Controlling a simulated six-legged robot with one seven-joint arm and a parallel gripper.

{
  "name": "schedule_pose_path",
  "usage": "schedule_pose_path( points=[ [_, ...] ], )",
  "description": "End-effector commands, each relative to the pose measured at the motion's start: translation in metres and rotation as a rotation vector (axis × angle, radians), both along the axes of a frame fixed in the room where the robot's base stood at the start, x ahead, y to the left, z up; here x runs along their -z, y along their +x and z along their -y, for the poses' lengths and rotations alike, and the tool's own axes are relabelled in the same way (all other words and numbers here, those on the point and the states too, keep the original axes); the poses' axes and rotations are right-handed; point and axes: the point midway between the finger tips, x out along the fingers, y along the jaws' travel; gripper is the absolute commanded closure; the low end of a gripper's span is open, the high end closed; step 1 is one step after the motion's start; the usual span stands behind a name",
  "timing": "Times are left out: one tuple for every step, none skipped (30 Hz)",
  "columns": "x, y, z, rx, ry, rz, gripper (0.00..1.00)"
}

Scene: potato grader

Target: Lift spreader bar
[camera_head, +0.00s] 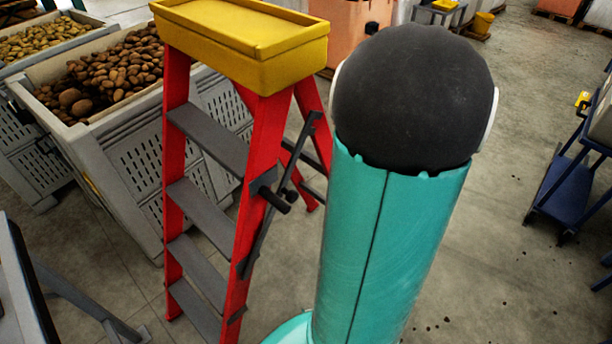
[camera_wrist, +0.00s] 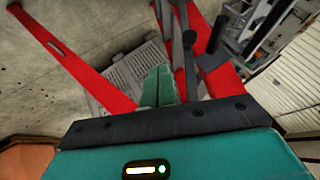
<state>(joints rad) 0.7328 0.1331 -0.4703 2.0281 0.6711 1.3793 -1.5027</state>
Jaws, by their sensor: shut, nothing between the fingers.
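A red stepladder (camera_head: 249,170) with a yellow top tray (camera_head: 245,40) and grey steps stands open on the floor. Its dark spreader bar (camera_head: 262,235) slants along the side facing my arm, and a short dark handle sticks out near its middle. In the wrist view, dark bars with rounded ends (camera_wrist: 190,65) stand just right of my gripper, among the ladder's red rails (camera_wrist: 75,65). My gripper (camera_wrist: 158,72) has its teal fingers together and empty. It looks apart from the bar, though the exact gap is unclear. My arm hides the gripper in the head view.
Grey slatted crates (camera_head: 125,150) full of potatoes stand left of the ladder. A blue cart (camera_head: 570,185) stands at the right. A grey metal frame (camera_head: 80,300) is at the lower left.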

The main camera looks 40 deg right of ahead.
Motion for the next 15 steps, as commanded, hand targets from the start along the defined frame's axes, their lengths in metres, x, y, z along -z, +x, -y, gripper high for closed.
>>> schedule_pose_path(
  points=[
    [0.002, -0.001, 0.0, 0.0, 0.001, 0.002, 1.0],
    [0.003, -0.001, -0.001, 0.001, 0.001, 0.003, 1.0],
    [0.005, 0.0, -0.003, 0.001, 0.001, 0.004, 1.0],
    [0.007, 0.001, -0.005, 0.002, 0.003, 0.003, 1.0],
    [0.009, 0.002, -0.007, 0.002, 0.003, 0.002, 1.0],
    [0.014, 0.004, -0.01, 0.002, 0.002, 0.002, 1.0],
    [0.018, 0.005, -0.013, 0.002, 0.003, 0.001, 1.0],
    [0.021, 0.007, -0.016, 0.002, 0.003, 0.001, 1.0],
    [0.028, 0.011, -0.02, 0.002, 0.003, 0.001, 1.0],
    [0.032, 0.014, -0.023, 0.002, 0.004, 0.001, 1.0],
    [0.037, 0.016, -0.026, 0.002, 0.003, 0.001, 1.0],
    [0.043, 0.019, -0.03, 0.002, 0.004, -0.002, 1.0],
    [0.048, 0.023, -0.032, 0.003, 0.004, -0.001, 1.0],
    [0.053, 0.025, -0.035, 0.002, 0.005, -0.001, 1.0],
    [0.059, 0.029, -0.038, 0.001, 0.003, -0.001, 1.0]
  ],
)
